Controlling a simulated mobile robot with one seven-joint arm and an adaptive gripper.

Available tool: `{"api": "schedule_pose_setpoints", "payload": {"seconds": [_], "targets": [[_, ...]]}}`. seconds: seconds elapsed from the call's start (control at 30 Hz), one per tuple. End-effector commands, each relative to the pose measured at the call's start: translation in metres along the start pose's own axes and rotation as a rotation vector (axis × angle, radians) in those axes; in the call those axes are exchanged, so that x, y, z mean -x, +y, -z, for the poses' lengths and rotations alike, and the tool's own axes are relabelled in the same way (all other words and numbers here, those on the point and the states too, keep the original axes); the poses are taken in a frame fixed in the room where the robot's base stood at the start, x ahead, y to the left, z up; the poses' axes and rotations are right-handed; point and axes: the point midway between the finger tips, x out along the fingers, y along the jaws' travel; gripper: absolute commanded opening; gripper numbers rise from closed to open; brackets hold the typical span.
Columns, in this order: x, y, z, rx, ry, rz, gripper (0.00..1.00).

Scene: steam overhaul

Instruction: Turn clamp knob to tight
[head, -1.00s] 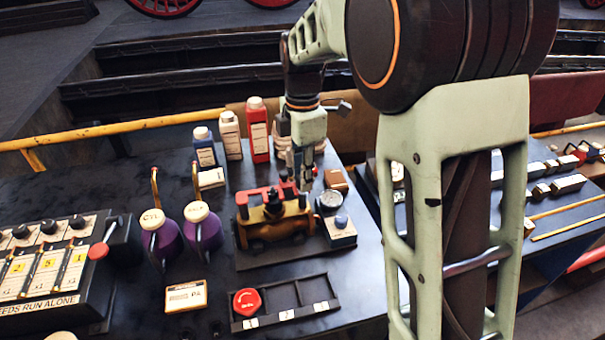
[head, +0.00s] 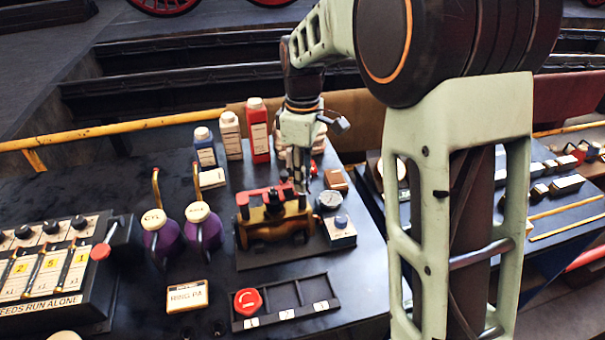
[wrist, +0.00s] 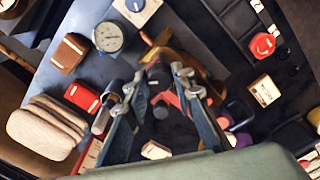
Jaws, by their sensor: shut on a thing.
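The brass valve body (head: 275,229) sits on a dark plate on the bench, with a red clamp (head: 258,194) across its top. In the wrist view, the dark clamp knob (wrist: 158,76) stands between my fingertips, with red parts of the clamp just below it. My gripper (head: 300,187) points down at the right end of the clamp. It also shows in the wrist view (wrist: 157,80), its two fingers closed in on the knob from both sides. The fingers hide much of the knob in the head view, and I cannot read any tightness mark.
A round gauge (head: 330,199) on a small block stands close to the right of the valve body. Bottles (head: 258,130) stand behind, and purple jugs (head: 203,231) at left. A compartment tray (head: 285,300) with a red knob (head: 247,301) lies in front.

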Motion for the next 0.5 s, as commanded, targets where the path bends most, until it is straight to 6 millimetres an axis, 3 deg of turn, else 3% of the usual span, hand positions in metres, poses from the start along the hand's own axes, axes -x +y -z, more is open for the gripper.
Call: {"api": "schedule_pose_setpoints", "payload": {"seconds": [0.5], "targets": [[0.0015, 0.0008, -0.0001, -0.489, 0.001, -0.002, 0.0]]}}
